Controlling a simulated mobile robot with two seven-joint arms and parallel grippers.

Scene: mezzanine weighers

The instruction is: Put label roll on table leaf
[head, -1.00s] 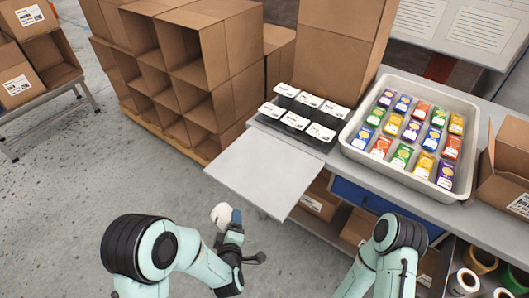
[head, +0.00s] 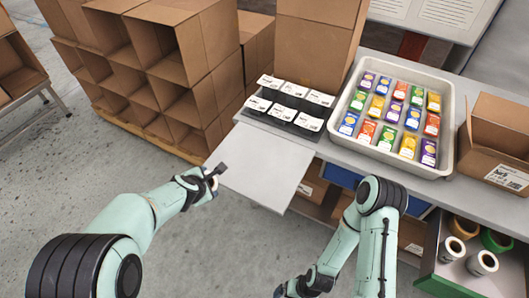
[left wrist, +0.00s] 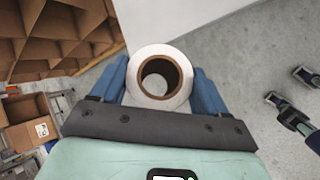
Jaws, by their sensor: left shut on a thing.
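The white label roll (left wrist: 134,75) with a brown core is in the left wrist view. The blue fingers of my left gripper (left wrist: 160,84) are shut on its two sides. In the head view my left gripper (head: 214,174) is at the left edge of the table leaf (head: 262,172); the roll is mostly hidden there. The leaf is a bare pale panel. Its surface also shows past the roll in the left wrist view (left wrist: 180,15). My right arm bends down in front of the bench; its hand is low at the bottom edge, its fingers unclear.
A black tray of labels (head: 286,118) stands just behind the leaf. A grey tray (head: 444,140) of small coloured packs is on the bench, with an open carton (head: 508,135) to its right. Stacked cartons (head: 150,60) stand at the back left. An open drawer (head: 440,278) holds several rolls.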

